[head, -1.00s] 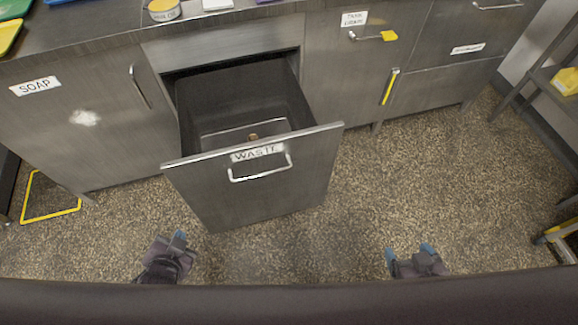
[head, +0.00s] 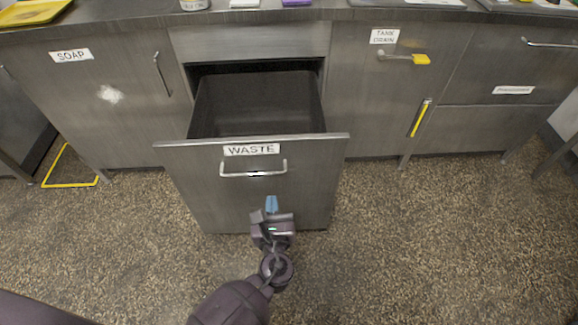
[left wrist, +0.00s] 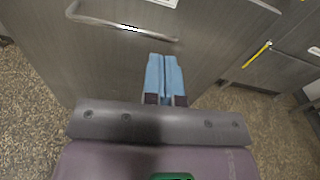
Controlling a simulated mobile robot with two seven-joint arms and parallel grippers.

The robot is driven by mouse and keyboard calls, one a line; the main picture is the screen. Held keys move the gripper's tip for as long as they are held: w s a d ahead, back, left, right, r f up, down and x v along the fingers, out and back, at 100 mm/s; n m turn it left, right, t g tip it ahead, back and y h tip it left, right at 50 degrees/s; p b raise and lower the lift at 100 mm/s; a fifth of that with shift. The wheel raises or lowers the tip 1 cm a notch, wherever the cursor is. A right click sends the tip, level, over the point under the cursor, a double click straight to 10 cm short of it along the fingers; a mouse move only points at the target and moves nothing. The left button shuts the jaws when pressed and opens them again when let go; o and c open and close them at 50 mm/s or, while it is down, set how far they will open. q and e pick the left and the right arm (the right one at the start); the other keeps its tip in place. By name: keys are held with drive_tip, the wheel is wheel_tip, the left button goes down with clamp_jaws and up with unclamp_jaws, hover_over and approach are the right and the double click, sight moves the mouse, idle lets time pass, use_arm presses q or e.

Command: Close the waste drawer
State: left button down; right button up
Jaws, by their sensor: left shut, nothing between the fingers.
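The waste drawer (head: 195,190) is pulled out from the counter, its open bin showing behind the front panel. A "WASTE" label and a silver bar handle (head: 253,174) are on its front. My left gripper (head: 271,204) is shut and empty, in front of the lower part of the panel and below the handle. In the left wrist view its blue fingertips (left wrist: 164,75) are together, with the drawer front (left wrist: 110,60) beyond and the handle up to the left. I cannot tell whether the fingertips touch the panel. My right gripper is not in view.
A soap cabinet (head: 100,110) is left of the drawer. A tank drain door (head: 370,110) with a yellow-tagged handle is to its right. A yellow floor frame (head: 70,184) lies at the left. The speckled floor in front is clear.

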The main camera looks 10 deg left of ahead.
sight(276, 152)
use_arm(q)
drive_tip(key=shift+m+t, duration=0.3)
drive_tip(key=shift+m, duration=0.2)
drive_tip(key=x, duration=0.4)
drive_tip(key=d+b+x, duration=0.1)
drive_tip(key=x, duration=0.3)
drive_tip(key=b+x, duration=0.1)
drive_tip(key=x, duration=0.3)
drive_tip(key=shift+w+d, duration=0.15)
drive_tip(key=shift+w, duration=0.85)
drive_tip(key=shift+w+a+r, duration=0.1)
drive_tip(key=shift+w+a, duration=0.05)
drive_tip(key=shift+a, duration=0.1)
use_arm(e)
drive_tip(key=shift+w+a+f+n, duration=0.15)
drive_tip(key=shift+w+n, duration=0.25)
